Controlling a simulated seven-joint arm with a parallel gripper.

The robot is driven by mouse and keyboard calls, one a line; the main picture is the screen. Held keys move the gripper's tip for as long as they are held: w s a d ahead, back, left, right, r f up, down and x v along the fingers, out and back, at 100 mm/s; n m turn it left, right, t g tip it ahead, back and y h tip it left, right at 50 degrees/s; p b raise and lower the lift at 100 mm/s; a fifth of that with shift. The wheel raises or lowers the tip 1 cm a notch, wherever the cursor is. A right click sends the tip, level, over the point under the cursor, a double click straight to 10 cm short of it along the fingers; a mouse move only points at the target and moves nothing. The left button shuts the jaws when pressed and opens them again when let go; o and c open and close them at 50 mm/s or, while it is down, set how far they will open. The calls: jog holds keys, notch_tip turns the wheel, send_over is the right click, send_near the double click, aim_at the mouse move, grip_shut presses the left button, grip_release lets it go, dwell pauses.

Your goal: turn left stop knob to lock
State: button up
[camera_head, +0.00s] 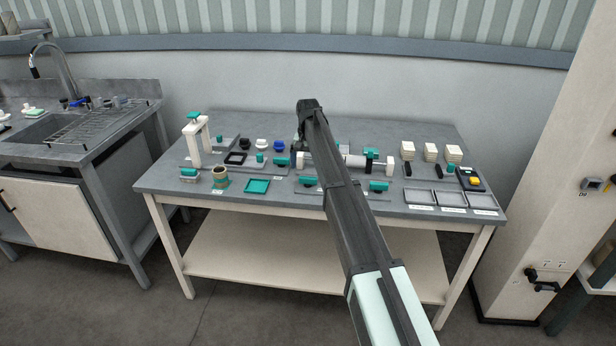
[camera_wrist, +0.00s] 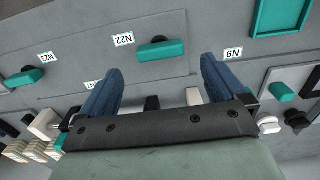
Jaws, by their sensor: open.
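Two teal knobs sit along the front of the bench. The left one (camera_head: 308,181) is partly beside my arm, and the right one (camera_head: 378,185) lies beyond it. In the upside-down wrist view, the left knob (camera_wrist: 160,50) is a teal bar by the label N22, and the right knob (camera_wrist: 25,77) is by N23. I take the N22 knob as the left stop knob; no lock mark is readable. My gripper (camera_wrist: 162,68) is open and empty. In the picture the N22 knob shows between and beyond its blue fingertips, with no contact visible.
A teal tray (camera_head: 257,186) and a brown cup-like roll (camera_head: 221,178) stand left of the knobs. A roller assembly (camera_head: 355,161) lies behind them. Grey trays (camera_head: 451,198) and cream block stacks (camera_head: 430,152) are at right. A white post frame (camera_head: 204,140) rises at left.

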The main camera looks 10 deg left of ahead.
aim_at(308, 178)
jog(key=shift+f, duration=2.9)
jog(key=c, duration=1.1)
